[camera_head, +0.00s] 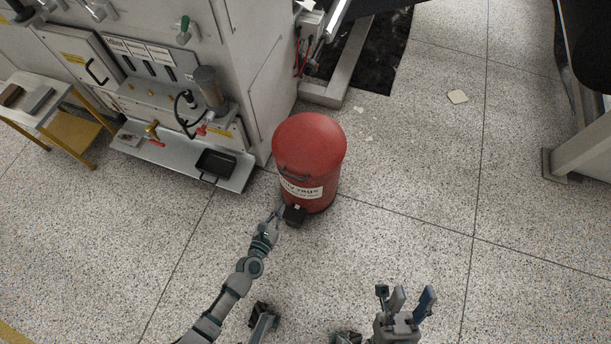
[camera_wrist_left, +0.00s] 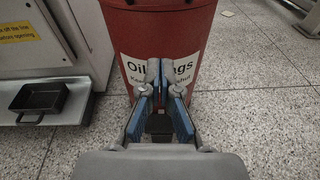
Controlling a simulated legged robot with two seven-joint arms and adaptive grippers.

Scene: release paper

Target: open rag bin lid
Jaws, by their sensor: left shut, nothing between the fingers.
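The red rag bin (camera_head: 329,186) stands upright on the floor in the middle of the head view. In the left wrist view the bin's white label (camera_wrist_left: 187,72) is behind the fingers. My left gripper (camera_head: 277,214) is shut and empty, in front of the bin close to the pedal; I cannot tell whether it touches. My right gripper (camera_head: 409,297) is open and empty, low and right, away from the bin.
A grey machine cabinet (camera_head: 250,85) stands behind and left of the bin, with a metal shelf (camera_head: 231,178) holding a black tray (camera_head: 215,163). A small table (camera_head: 66,112) is at far left. Paper scraps (camera_head: 457,97) lie on the floor. The floor right of the bin is clear.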

